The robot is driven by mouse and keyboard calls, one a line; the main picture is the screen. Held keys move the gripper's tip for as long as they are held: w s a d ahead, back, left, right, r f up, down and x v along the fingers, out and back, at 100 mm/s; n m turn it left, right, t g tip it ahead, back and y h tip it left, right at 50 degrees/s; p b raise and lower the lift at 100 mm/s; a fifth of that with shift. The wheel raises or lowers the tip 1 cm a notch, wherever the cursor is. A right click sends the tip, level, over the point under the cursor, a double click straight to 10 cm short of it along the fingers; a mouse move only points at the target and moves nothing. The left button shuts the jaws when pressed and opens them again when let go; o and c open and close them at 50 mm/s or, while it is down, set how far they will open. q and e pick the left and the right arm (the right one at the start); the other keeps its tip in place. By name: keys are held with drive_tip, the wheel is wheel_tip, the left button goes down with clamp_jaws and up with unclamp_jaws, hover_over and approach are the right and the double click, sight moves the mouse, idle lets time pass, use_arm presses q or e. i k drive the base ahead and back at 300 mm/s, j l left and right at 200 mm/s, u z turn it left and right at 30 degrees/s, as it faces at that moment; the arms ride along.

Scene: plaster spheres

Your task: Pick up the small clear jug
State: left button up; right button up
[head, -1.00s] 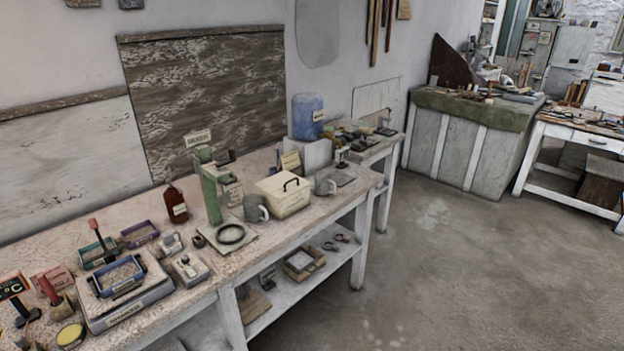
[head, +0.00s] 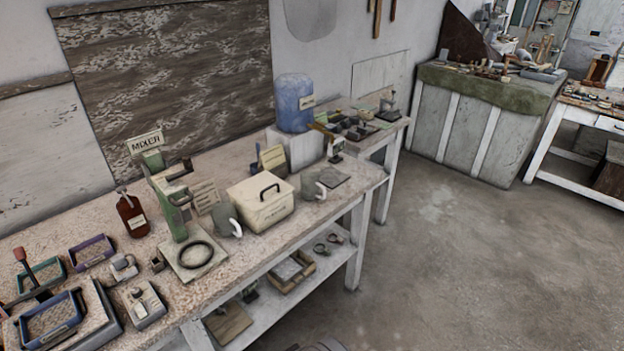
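Two small grey jug-like vessels with pale handles stand on the long workbench (head: 110,215). One jug (head: 226,220) is left of the cream lidded box (head: 258,208), beside the green mixer stand (head: 170,212). The other jug (head: 311,187) is right of the box, near the bench's front edge. Both stand upright. At this size I cannot tell whether either is clear. Neither of my grippers is in view.
A black ring (head: 195,256) lies on a plate before the mixer. A brown bottle (head: 132,214) and several trays are at left. A blue container (head: 295,103) stands on a white block behind. The floor (head: 440,270) at right is open.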

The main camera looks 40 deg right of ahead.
sight(310, 185)
drive_tip(key=i+l, duration=0.15)
drive_tip(key=l, duration=0.2)
drive_tip(key=i+l, duration=0.2)
drive_tip(key=l, duration=0.15)
drive_tip(key=i+l, duration=0.15)
drive_tip(key=l, duration=0.25)
drive_tip(key=i+l, duration=0.2)
drive_tip(key=l, duration=0.15)
drive_tip(key=i+l, duration=0.15)
drive_tip(key=l, duration=0.2)
